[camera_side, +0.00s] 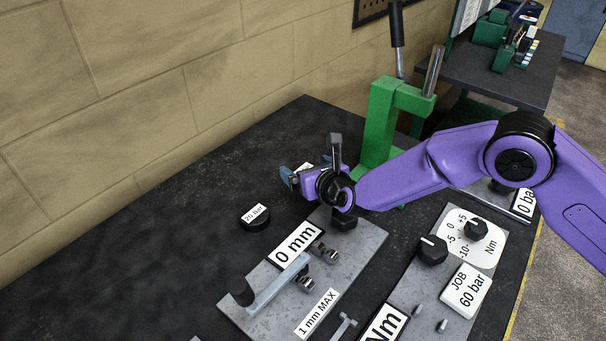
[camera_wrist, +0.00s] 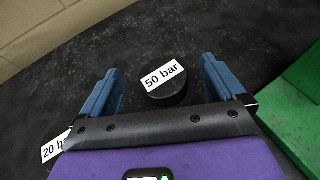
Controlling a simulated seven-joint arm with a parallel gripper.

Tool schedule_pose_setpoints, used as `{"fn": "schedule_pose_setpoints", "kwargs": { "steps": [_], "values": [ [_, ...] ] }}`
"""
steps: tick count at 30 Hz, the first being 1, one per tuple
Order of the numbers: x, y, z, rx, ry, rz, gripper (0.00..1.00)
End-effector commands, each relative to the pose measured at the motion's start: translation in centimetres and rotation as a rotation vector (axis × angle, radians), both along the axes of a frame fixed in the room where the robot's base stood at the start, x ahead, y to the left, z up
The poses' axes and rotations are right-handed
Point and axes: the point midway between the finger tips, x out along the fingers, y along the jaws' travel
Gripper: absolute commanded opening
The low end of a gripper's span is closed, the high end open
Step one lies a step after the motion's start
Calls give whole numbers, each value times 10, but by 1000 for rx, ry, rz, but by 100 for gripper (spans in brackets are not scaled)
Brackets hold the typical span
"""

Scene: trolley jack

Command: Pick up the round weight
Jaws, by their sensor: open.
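A black round weight (camera_wrist: 168,92) with a white "50 bar" label lies on the dark bench top, between and beyond my open fingers in the wrist view. In the side view it is mostly hidden behind my gripper; a scrap of white label shows there. A second black round weight (camera_side: 255,219), labelled "20 bar", lies to the left of my gripper in the side view. Only its label (camera_wrist: 56,146) shows clearly at the lower left of the wrist view. My gripper (camera_side: 291,177) is open and empty, with blue fingers; its fingertips also show in the wrist view (camera_wrist: 162,66).
A green jack frame (camera_side: 380,125) with a lever stands behind my gripper. A grey plate (camera_side: 350,262) with a "0 mm" sign and a handle lies in front. A panel with a dial (camera_side: 476,230) is at right. A block wall (camera_side: 130,90) borders the bench.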

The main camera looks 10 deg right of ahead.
Motion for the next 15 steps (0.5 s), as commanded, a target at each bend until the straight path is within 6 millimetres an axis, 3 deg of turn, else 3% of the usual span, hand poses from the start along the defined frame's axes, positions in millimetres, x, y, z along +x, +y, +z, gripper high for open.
{"fn": "schedule_pose_setpoints", "kwargs": {
  "steps": [2, 9, 15],
  "values": [
    [-1, 0, -18, -4, 2, 0, 96],
    [20, 6, -25, 2, 1, -3, 96],
    [26, 8, -28, 1, 0, -1, 96]
  ]
}}
